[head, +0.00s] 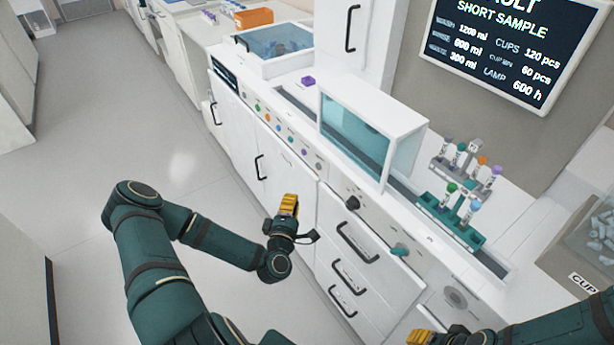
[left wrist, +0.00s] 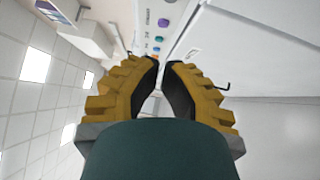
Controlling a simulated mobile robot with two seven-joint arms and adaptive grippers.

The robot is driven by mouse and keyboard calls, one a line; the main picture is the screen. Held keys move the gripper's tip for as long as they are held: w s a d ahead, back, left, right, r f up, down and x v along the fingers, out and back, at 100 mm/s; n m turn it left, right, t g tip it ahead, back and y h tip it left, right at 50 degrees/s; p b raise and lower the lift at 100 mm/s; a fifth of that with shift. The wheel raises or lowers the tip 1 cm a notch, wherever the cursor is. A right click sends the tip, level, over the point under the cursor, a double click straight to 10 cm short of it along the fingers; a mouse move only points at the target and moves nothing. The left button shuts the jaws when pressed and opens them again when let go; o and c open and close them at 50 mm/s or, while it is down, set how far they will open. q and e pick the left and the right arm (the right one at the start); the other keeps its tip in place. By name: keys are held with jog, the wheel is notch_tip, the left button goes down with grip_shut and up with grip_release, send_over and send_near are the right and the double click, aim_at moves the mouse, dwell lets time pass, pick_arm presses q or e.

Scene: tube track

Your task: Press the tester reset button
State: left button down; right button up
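A row of small coloured buttons (head: 283,141) runs along the front panel of the white counter; their labels are too small to read, so I cannot tell which is the tester reset button. Several also show at the top of the left wrist view, including a purple one (left wrist: 163,22). My left gripper (head: 288,204) is in front of the cabinet doors, below and apart from the panel. In the left wrist view its yellow fingers (left wrist: 162,66) are nearly together, with a narrow gap and nothing between them. My right gripper (head: 420,338) is partly cut off at the bottom edge.
A glass-fronted white box (head: 372,135) stands on the counter. A teal rack (head: 450,218) holds tubes to its right. A dark knob (head: 352,202), a teal knob (head: 400,249) and black handles (head: 357,243) stick out from the front. The floor at left is clear.

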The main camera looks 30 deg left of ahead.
aim_at(316, 164)
pick_arm(q)
jog(key=shift+w+d+b+x, duration=0.2)
jog(key=shift+d+x, duration=0.25)
jog(key=shift+x, duration=1.65)
jog(key=shift+w+d+b+x, duration=0.15)
jog(key=shift+d+x, duration=0.3)
jog(key=shift+x, duration=1.65)
jog(key=shift+w+d+b+x, duration=0.2)
jog(key=shift+d+x, duration=0.25)
jog(key=shift+x, duration=1.7)
jog(key=shift+r, duration=0.15)
jog(key=shift+w+d+b, duration=0.35)
jog(key=shift+w+b, duration=0.05)
jog(key=shift+w, duration=0.4)
jog(key=shift+r, duration=0.15)
